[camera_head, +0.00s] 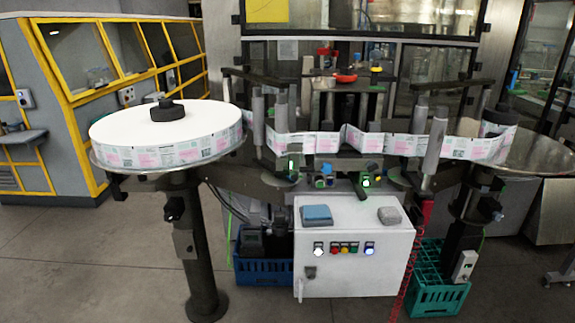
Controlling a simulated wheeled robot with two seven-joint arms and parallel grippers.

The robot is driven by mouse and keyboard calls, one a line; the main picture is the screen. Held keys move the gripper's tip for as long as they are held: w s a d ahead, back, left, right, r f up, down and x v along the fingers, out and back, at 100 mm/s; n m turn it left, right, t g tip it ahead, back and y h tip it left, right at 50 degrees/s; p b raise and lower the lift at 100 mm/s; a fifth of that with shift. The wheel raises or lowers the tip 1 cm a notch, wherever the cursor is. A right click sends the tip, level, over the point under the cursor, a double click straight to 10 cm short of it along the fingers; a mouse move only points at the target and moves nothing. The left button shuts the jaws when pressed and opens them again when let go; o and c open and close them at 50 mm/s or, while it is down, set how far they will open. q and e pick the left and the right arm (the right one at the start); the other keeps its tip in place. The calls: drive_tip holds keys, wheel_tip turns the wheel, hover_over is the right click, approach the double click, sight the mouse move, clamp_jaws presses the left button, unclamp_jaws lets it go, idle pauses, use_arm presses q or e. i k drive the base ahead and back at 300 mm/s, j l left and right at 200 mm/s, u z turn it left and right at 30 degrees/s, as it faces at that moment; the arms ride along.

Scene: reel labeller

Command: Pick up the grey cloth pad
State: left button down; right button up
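A small grey cloth pad (389,215) lies on the right part of the top of the white control box (355,262). A blue pad-like item (317,214) lies on the same top, to its left, with a clear gap between the two. Neither of my grippers shows in the head view, and nothing touches the grey pad.
A large label reel (168,128) on a round plate stands at the left. The label strip (400,144) runs between posts above and behind the box. A blue crate (262,272) and a green crate (436,298) stand beside the box. The floor in front is clear.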

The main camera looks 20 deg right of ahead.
sight(389, 216)
drive_tip(key=z, duration=1.25)
